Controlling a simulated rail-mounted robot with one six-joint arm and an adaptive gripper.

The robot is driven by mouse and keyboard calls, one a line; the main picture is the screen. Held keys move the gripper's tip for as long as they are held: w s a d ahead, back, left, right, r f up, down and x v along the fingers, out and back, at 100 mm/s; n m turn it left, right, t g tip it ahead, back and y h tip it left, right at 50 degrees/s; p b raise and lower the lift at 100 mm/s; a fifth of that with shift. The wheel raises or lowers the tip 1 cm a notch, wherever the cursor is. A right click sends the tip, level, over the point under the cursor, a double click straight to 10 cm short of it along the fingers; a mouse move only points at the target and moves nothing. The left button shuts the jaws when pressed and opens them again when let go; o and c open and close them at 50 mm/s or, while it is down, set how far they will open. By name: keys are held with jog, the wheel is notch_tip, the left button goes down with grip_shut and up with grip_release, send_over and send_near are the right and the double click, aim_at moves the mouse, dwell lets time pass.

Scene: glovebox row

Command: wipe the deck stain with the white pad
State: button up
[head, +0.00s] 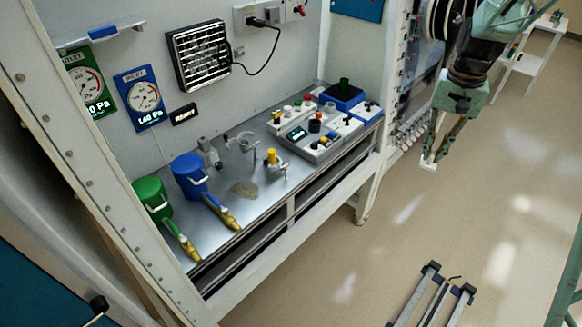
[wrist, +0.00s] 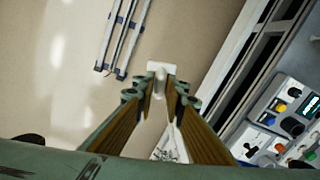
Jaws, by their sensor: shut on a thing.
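My gripper (head: 433,156) hangs at the upper right in the head view, over the floor outside the glovebox. It is shut on the white pad (head: 428,166). In the wrist view the pad (wrist: 160,67) sits at the fingertips, with its handle between them. The deck stain (head: 245,190) is a dull brownish patch on the metal deck (head: 262,211), in the head view. My gripper is well to the right of the stain and apart from the deck. The stain is not in the wrist view.
A blue canister (head: 188,176) and a green canister (head: 150,196) with brass-ended pipes stand left of the stain. A yellow-topped valve (head: 272,158) stands close to its right. Control boxes (head: 318,135) fill the deck's right end. A frame post (head: 383,130) stands between my gripper and the deck.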

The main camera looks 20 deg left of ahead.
jog(key=s+a+f+n+p, duration=0.1)
jog(key=s+a+n, duration=0.15)
jog(key=a, duration=1.15)
jog(key=s+a+f+n+p, duration=0.1)
jog(key=s+a+f, duration=0.15)
jog(key=a, duration=1.15)
jog(key=s+a+f+n+p, duration=0.1)
jog(key=s+a, duration=0.6)
jog(key=a, duration=0.3)
jog(key=s+a+f+n+p, duration=0.1)
jog(key=s+a, duration=0.7)
jog(key=a, duration=0.3)
jog(key=shift+a+f, duration=0.15)
jog(key=shift+a, duration=0.15)
jog(key=shift+f, duration=0.1)
